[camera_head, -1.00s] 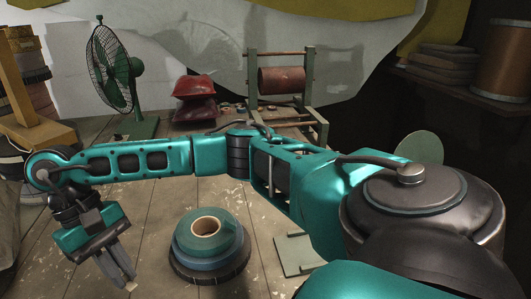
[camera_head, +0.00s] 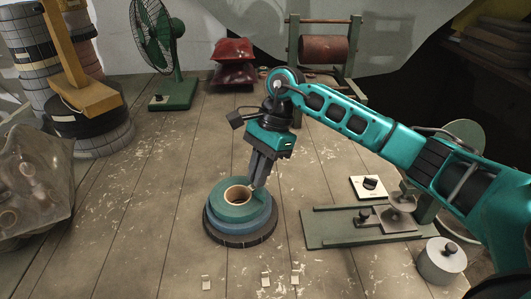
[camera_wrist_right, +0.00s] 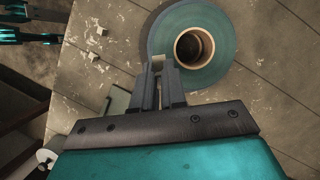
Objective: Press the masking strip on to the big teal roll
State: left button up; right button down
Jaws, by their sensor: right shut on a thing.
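The big teal roll (camera_head: 220,209) lies flat on top of a stack, with blue and black rings below it and a tan core. It also shows in the right wrist view (camera_wrist_right: 222,75). My right gripper (camera_head: 256,184) points down at the roll's far right part, beside the core. In the wrist view its fingers (camera_wrist_right: 160,72) are shut on a small beige piece, the masking strip (camera_wrist_right: 158,63), which overlaps the roll's edge. I cannot tell whether the strip touches the roll. Teal and dark parts at the wrist view's upper left look like my left gripper (camera_wrist_right: 40,39); its opening is unclear.
Several small pale pieces (camera_head: 266,280) lie on the boards in front of the roll. A green plate (camera_head: 335,240) with a small fixture lies to the right, beside a metal canister (camera_head: 440,262). A green fan (camera_head: 160,50) and stacked rolls stand at the back left. The boards left of the roll are clear.

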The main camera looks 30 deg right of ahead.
jog(key=d+m, duration=0.1)
jog(key=m, duration=0.1)
jog(key=m+t+b, duration=0.1)
jog(key=b, duration=0.1)
send_over(259, 199)
jog(key=d, duration=0.1)
jog(key=shift+s+d+f, duration=0.1)
jog(key=shift+f, duration=1.75)
jog(key=shift+f+b, duration=0.9)
jog(key=shift+f, duration=0.05)
jog(key=shift+f+b, duration=0.5)
jog(key=shift+b, duration=0.05)
jog(key=c, duration=1.1)
grip_release()
